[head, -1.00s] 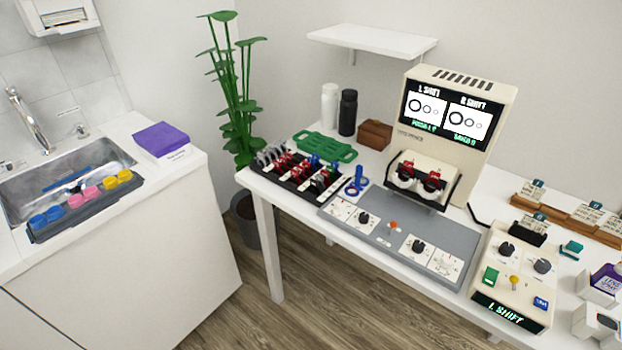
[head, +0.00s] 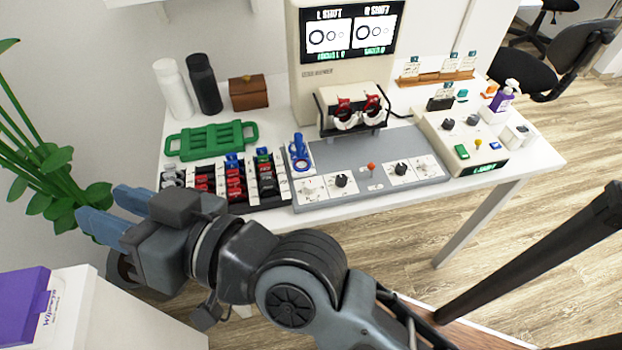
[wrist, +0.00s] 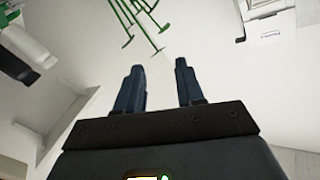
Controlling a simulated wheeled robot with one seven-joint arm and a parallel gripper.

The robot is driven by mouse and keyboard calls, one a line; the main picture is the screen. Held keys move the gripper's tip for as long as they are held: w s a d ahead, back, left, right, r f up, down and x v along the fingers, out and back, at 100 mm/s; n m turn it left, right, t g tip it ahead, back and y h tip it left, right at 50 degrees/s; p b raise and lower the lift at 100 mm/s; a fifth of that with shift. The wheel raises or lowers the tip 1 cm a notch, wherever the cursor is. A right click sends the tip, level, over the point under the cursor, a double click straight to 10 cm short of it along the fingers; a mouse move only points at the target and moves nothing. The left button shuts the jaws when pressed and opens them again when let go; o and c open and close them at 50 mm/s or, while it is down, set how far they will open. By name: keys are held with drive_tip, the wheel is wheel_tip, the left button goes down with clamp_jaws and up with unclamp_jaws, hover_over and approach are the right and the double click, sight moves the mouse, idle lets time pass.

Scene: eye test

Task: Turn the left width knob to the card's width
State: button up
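The left width knob (head: 341,180) is a black knob on a white dial plate at the left of the grey panel (head: 350,152). A similar right knob (head: 401,169) sits on the panel's right part, with a red-tipped lever (head: 371,168) between them. A small card (head: 444,91) stands in a black holder on the cream console; its print is too small to read. My gripper (head: 101,202) is at the left, beside the plant and well left of the knob, touching nothing. Its fingers (wrist: 159,66) are apart and empty in the wrist view.
A rack of red, blue and black pieces (head: 231,184) and a green tray (head: 211,140) lie left of the panel. A blue stand (head: 300,152) is at the panel's left end. The cream machine (head: 308,88) rises behind it. Plant leaves (head: 62,157) are close to my gripper.

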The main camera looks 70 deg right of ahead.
drive_tip(key=w+a+r+n+g+y, duration=0.1)
drive_tip(key=w+a+r+n+y, duration=0.1)
drive_tip(key=w+r+n+y, duration=0.55)
drive_tip(key=n+g+h+b, duration=0.2)
drive_tip(key=n+g+h, duration=0.8)
drive_tip(key=g, duration=0.7)
hover_over(310, 184)
drive_tip(key=shift+n+y, duration=0.25)
drive_tip(key=shift+y, duration=0.1)
wheel_tip(310, 184, down, 22)
drive_tip(key=shift+r, duration=0.2)
wheel_tip(310, 184, down, 8)
drive_tip(key=shift+s+r+p, duration=0.1)
drive_tip(key=shift+r+p, duration=0.15)
drive_tip(key=shift+p, duration=0.05)
clamp_jaws()
